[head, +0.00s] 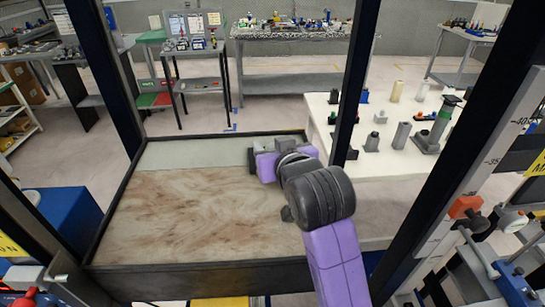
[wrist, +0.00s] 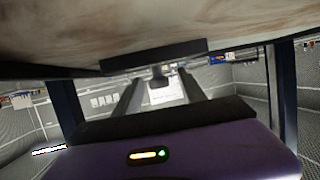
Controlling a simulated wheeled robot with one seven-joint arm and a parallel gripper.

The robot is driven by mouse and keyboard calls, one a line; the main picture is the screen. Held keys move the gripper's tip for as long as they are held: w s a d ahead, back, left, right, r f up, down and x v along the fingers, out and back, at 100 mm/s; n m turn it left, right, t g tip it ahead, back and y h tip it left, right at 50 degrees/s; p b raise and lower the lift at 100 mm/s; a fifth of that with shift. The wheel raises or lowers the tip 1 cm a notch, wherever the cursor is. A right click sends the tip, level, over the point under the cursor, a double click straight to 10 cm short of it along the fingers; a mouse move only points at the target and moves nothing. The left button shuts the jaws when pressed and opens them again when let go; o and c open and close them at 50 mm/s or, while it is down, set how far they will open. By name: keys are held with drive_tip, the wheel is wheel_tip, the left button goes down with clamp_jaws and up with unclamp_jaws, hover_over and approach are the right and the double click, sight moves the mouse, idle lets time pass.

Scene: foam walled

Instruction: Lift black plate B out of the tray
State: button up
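The tray (head: 180,275) has a dark rim and a brown-stained pale floor; it fills the middle of the head view. In the wrist view its stained floor (wrist: 90,22) runs across the top. A dark flat bar (wrist: 155,55) lies against that floor, with a small dark block sticking out from its middle; it looks like black plate B, seen edge-on. My gripper (wrist: 160,92) shows two grey fingers spread apart, with the block beyond or between them and no clear contact. In the head view my purple hand is over the tray's right side; the fingertips and plate are hidden or unclear there.
Dark upright posts (head: 105,75) frame the tray. A white table (head: 385,155) with several grey and coloured parts stands behind right. A blue box (head: 70,215) is at the left. The tray's left and middle floor is bare.

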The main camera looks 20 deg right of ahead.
clamp_jaws()
idle(1.1)
drive_tip(key=shift+r, duration=0.2)
